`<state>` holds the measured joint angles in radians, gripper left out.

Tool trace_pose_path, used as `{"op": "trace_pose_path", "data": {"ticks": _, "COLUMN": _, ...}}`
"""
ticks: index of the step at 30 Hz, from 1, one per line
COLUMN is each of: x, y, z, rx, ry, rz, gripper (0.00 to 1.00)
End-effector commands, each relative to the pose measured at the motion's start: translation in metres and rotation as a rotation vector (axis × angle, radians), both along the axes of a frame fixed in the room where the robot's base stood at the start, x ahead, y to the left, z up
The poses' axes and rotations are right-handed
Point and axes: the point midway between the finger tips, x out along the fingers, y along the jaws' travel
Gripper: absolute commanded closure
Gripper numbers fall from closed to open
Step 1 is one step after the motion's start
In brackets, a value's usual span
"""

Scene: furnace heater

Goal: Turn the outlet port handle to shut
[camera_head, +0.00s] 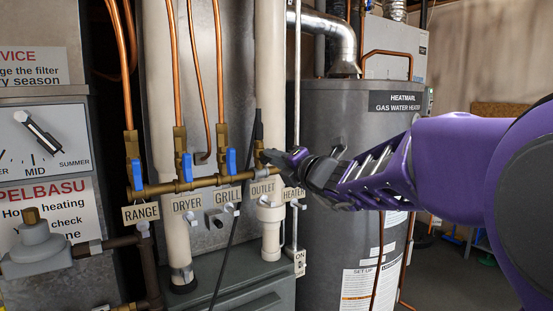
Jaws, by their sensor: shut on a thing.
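The outlet port is the brass valve (259,158) above the OUTLET label (262,189), on the right part of the brass pipe. My gripper (272,157) reaches in from the right and is shut at this valve. Its handle is hidden behind the fingers, so I cannot see its angle. My purple arm (440,165) fills the right side of the view.
Blue handles stand upright on the range (136,175), dryer (187,167) and grill (231,161) valves to the left. A grey water heater (345,120) stands behind my arm. A thin black line (236,215) runs down left of the outlet.

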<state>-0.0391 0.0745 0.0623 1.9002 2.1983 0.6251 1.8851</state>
Motion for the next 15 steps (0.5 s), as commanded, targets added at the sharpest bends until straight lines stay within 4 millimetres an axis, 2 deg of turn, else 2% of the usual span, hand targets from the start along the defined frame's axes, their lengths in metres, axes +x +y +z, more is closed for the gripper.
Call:
{"op": "trace_pose_path", "data": {"ticks": 5, "x": 0.0002, "y": -0.0003, "z": 0.0011, "rx": 0.118, "ry": 0.077, "rz": 0.0, "gripper": 1.0}}
{"op": "trace_pose_path", "data": {"ticks": 15, "x": 0.0002, "y": -0.0002, "z": 0.0013, "rx": 0.14, "ry": 0.092, "rz": 0.0, "gripper": 1.0}}
